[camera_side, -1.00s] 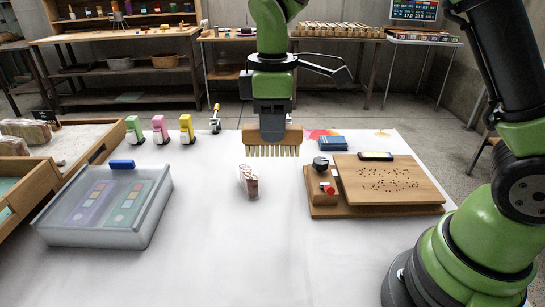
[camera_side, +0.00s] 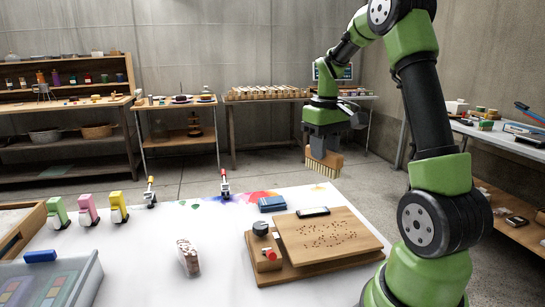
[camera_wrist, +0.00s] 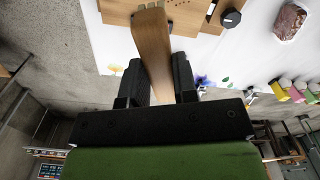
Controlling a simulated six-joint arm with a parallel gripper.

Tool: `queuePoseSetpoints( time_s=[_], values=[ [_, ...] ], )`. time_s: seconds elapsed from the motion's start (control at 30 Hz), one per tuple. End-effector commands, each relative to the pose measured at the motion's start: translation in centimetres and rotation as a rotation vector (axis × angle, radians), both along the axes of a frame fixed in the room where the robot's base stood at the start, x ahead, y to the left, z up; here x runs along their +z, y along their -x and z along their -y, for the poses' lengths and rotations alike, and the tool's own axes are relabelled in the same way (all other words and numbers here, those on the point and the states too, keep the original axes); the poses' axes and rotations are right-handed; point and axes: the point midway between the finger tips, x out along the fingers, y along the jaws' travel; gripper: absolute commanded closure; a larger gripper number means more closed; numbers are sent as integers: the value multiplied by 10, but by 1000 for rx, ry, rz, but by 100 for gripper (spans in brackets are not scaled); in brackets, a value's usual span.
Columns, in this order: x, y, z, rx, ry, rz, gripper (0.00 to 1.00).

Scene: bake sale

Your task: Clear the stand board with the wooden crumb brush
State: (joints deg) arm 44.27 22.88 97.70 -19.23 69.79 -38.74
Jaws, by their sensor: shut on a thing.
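My gripper (camera_side: 322,150) is shut on the wooden crumb brush (camera_side: 324,161), with its pale bristles pointing down. It holds the brush in the air behind the stand board. The wrist view also shows the brush's wooden body (camera_wrist: 152,45) between the dark fingers of my gripper (camera_wrist: 160,80). The wooden stand board (camera_side: 350,247) is at the front right of the white table. Dark brown crumbs (camera_side: 327,234) are scattered over its top. A dark phone-like device (camera_side: 313,212) lies near its back edge. The board is partly cut off in the wrist view (camera_wrist: 185,15).
A small block with a black knob and red part (camera_side: 265,248) stands left of the board. A blue box (camera_side: 272,204) lies behind it. A lidded clear bin (camera_side: 50,280) is at the left.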

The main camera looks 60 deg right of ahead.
Motion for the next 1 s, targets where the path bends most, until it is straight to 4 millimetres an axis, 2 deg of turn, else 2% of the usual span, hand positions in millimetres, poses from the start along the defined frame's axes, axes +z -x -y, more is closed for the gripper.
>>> queuePoseSetpoints(
  time_s=[0.03,0.1,0.37,0.6,1.0],
  values=[
    [0,14,12,-76,0,0,92],
    [0,30,24,-159,0,0,92],
    [0,73,49,-373,0,0,92],
    [-37,69,47,-355,-4,-5,92],
    [-74,69,46,-353,-4,-3,92]
  ],
)
